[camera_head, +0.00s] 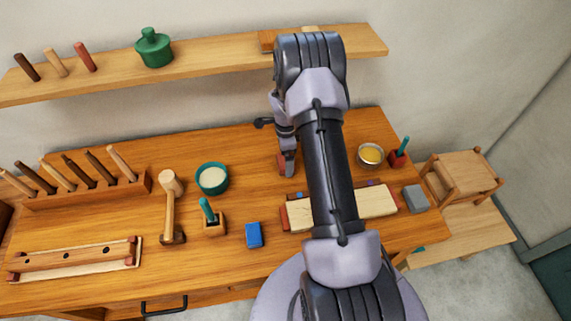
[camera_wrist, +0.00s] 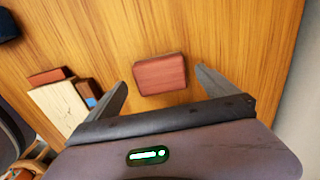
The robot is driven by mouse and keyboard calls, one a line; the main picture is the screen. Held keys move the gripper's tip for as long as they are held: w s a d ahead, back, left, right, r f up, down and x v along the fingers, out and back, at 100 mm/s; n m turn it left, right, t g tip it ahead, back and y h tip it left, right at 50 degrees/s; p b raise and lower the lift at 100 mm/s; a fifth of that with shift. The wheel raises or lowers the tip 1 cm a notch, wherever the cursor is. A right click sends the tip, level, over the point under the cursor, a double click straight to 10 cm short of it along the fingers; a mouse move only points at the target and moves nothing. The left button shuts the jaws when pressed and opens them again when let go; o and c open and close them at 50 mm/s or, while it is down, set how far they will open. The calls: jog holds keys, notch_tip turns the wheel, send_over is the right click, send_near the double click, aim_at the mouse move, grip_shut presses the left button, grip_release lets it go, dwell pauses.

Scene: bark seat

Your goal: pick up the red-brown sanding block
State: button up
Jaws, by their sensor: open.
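The red-brown sanding block (camera_wrist: 160,74) lies flat on the wooden bench top, between and just beyond my fingertips in the wrist view. In the head view the block (camera_head: 282,163) is partly hidden behind my gripper (camera_head: 288,168). My gripper, also in the wrist view (camera_wrist: 162,85), is open and empty. Its two fingers stand to either side of the block, with a gap on each side. I cannot tell how far above the bench the fingertips are.
A pale board (camera_head: 376,203) with red-brown end pieces lies near my arm. A blue block (camera_head: 254,235), a grey block (camera_head: 416,198), a teal bowl (camera_head: 212,178) and a yellow-filled bowl (camera_head: 371,154) stand around. A mallet (camera_head: 170,205) is farther left. Bare bench surrounds the sanding block.

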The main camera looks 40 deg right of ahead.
notch_tip(320, 180, down, 3)
jog(key=shift+w+r, duration=0.1)
jog(key=shift+r, duration=0.2)
jog(key=c, duration=1.5)
jog(key=shift+r, duration=0.1)
jog(key=shift+r, duration=0.35)
notch_tip(320, 180, up, 2)
jog(key=shift+r, duration=0.2)
jog(key=shift+s+a+r+p, duration=0.3)
jog(key=shift+s+a, duration=0.1)
jog(key=shift+s, duration=0.1)
jog(key=s+a, duration=0.6)
jog(key=s, duration=0.1)
jog(key=s+a+r, duration=0.1)
jog(key=s+a, duration=0.3)
